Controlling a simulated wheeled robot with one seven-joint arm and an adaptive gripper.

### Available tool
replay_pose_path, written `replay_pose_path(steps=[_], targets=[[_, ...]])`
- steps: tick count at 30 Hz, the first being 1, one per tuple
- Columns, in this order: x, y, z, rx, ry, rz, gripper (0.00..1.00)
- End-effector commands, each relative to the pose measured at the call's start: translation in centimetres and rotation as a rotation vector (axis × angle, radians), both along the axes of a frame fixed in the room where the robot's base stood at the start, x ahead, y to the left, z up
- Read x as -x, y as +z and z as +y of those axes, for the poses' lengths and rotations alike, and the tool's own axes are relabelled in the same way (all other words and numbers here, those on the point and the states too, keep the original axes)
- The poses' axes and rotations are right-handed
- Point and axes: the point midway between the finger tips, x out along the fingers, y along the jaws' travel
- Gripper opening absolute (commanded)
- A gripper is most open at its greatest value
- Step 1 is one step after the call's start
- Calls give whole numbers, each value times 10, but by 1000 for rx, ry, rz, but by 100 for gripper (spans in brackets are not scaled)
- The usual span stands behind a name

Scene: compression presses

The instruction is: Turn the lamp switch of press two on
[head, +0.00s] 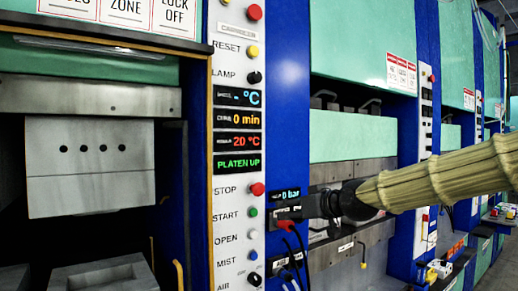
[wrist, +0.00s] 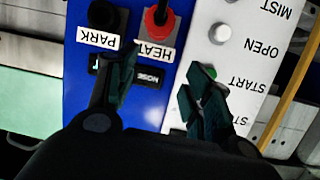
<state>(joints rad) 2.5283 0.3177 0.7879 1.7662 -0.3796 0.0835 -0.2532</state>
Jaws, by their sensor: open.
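A black lamp switch (head: 254,77) sits beside the "LAMP" label on the white control panel (head: 232,270) of the nearest press in the head view. I cannot tell which press number this is, nor the switch's setting. My gripper (head: 285,210) is low and to the right of that switch, in front of the blue column. The wrist view shows my gripper (wrist: 160,88) open and empty, its dark fingers spread over the blue and white panels, which appear upside down. One finger partly covers the green start button (wrist: 209,71). The lamp switch is outside the wrist view.
A red stop button (head: 257,189) and other buttons line the same panel. On the blue column are a red heat knob (wrist: 158,17) and a black park knob (wrist: 103,14). Dark cables hang below my gripper. More presses (head: 358,45) stand to the right.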

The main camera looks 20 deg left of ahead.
Motion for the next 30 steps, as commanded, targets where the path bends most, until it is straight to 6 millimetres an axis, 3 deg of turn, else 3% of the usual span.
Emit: replay_pose_path(steps=[1,6,9,12,15,18,23,30], targets=[[5,55,3,-10,12,-56,51],[35,202,8,-26,53,-225,51],[58,270,7,-33,70,-308,51],[78,318,5,-36,81,-369,51],[91,347,4,-37,88,-406,51],[97,361,4,-39,90,-423,51],[90,364,13,-37,91,-425,51],[67,365,43,-37,92,-423,51]])
